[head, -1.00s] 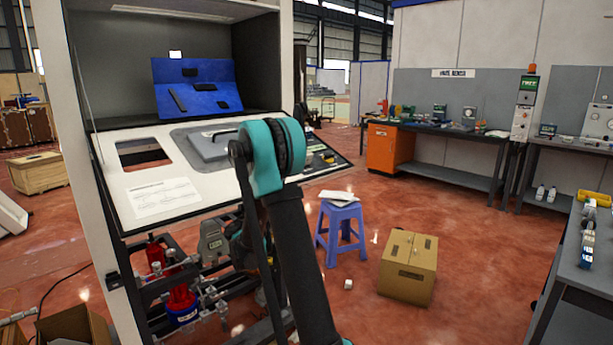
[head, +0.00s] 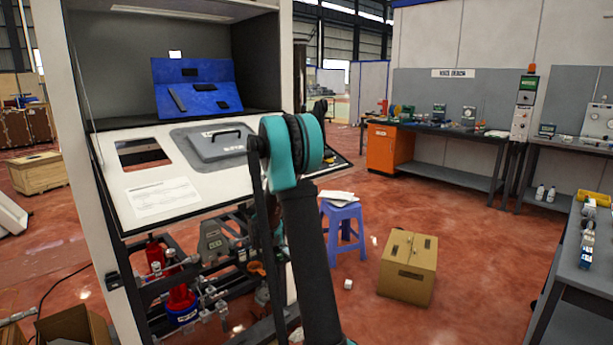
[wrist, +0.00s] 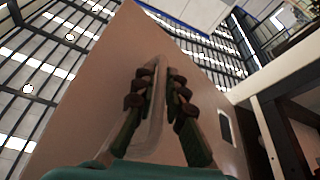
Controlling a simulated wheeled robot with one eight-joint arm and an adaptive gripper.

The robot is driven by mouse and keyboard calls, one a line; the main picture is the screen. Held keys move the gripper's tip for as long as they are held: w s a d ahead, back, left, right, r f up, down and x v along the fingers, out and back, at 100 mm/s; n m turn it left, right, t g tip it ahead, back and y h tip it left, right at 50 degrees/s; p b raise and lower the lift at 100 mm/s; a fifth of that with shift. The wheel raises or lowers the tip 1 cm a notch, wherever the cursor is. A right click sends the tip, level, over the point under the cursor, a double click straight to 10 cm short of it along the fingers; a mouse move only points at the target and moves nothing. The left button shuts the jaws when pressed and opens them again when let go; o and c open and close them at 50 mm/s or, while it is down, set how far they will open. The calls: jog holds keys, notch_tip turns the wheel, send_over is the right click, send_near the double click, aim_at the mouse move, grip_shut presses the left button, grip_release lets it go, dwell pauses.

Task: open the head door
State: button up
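The head door appears to be the white, sloping panel (head: 160,175) on the front of the cabinet in the head view. In the head view my arm hides the gripper.
A blue sloping board (head: 197,88) stands inside the cabinet. Pipes and a red cylinder (head: 180,295) are below the panel. A blue stool (head: 341,235) and a cardboard box (head: 408,268) stand on the floor to the right. Workbenches line the far right; floor between is open.

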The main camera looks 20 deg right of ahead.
grip_shut()
jog(key=s+r+n, duration=0.1)
jog(key=r, duration=0.1)
jog(key=s+r+n+t+y, duration=0.1)
jog(key=r, duration=0.2)
jog(key=s+d+r+n, duration=0.1)
jog(key=r, duration=0.2)
jog(key=shift+r+n+t, duration=0.1)
jog(key=shift+n+t, duration=0.2)
jog(key=shift+n, duration=0.1)
jog(key=shift+w, duration=0.1)
jog(key=shift+o, duration=1.4)
grip_release()
